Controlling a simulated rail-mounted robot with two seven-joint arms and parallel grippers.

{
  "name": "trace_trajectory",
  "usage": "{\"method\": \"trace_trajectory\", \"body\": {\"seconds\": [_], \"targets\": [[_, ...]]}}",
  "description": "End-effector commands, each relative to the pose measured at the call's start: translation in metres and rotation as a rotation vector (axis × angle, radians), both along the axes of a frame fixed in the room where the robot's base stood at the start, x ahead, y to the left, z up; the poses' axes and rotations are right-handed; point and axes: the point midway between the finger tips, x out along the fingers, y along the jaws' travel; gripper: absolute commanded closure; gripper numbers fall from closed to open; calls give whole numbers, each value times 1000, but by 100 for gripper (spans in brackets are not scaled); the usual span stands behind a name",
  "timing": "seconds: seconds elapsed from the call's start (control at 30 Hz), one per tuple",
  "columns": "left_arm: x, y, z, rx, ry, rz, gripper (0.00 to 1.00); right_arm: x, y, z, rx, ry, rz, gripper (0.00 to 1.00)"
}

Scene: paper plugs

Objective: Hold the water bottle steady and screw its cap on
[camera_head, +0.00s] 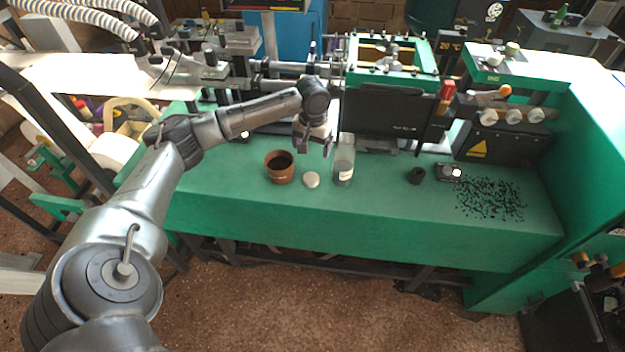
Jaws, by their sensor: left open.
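The water bottle (344,166) stands upright on the green bench, a clear bottle with a pale label low on its side. A round whitish disc (311,180), which looks like its cap, lies flat on the bench just left of the bottle. My left gripper (315,150) is open and points down, above and behind the disc and to the left of the bottle. It appears empty and apart from both. My right gripper is not in view.
A brown pot (280,167) with dark contents stands left of the disc. A small black cup (416,176), a small dark metal object (447,172) and scattered black bits (491,198) lie to the right. Green-framed machinery (390,112) closes the back. The bench (380,215) is clear in front.

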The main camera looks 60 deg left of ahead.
Motion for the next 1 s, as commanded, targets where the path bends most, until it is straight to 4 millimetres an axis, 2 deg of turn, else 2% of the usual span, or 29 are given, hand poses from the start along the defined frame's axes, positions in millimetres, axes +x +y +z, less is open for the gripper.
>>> {"method": "trace_trajectory", "body": {"seconds": [0.53,1.0], "targets": [[0,0,-5,1,0,29,16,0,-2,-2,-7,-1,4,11],[0,0,-76,1,0,28,16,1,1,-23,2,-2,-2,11]]}}
